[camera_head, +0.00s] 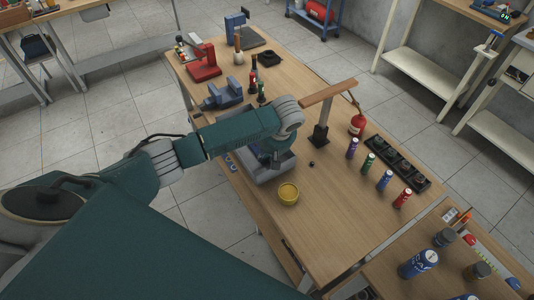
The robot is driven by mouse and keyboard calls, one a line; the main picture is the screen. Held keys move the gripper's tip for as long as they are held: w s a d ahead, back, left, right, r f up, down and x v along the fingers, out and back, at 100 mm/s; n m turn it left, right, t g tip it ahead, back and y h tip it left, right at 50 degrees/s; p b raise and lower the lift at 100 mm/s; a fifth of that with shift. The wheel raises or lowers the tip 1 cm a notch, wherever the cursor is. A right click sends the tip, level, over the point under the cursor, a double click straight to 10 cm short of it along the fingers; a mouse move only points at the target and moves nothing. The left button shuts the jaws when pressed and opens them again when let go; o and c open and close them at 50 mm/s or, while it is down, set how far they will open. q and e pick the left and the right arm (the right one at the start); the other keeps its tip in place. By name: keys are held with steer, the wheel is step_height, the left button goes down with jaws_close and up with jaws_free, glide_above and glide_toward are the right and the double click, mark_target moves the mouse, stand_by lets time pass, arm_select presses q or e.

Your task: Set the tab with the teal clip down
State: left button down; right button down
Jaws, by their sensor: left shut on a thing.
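My left gripper (275,160) points down over the grey tray (262,178) on the wooden workbench. My own teal forearm and wrist cover most of it. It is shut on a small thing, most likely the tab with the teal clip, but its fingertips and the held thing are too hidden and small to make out. I cannot tell whether the held thing touches the tray. My right gripper is out of view.
A black post with a wooden bar (328,95) rises behind the wrist. Several small cans and a black rack (398,163) stand to the right. A blue vise (223,93) is behind the forearm. The bench's front right is clear.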

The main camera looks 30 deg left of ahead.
arm_select(q)
steer(key=c, duration=1.5)
jaws_free()
steer(key=shift+f, duration=0.1)
steer(key=shift+b+v, duration=0.75)
steer(key=shift+v, duration=5.4)
steer(key=shift+w, duration=0.1)
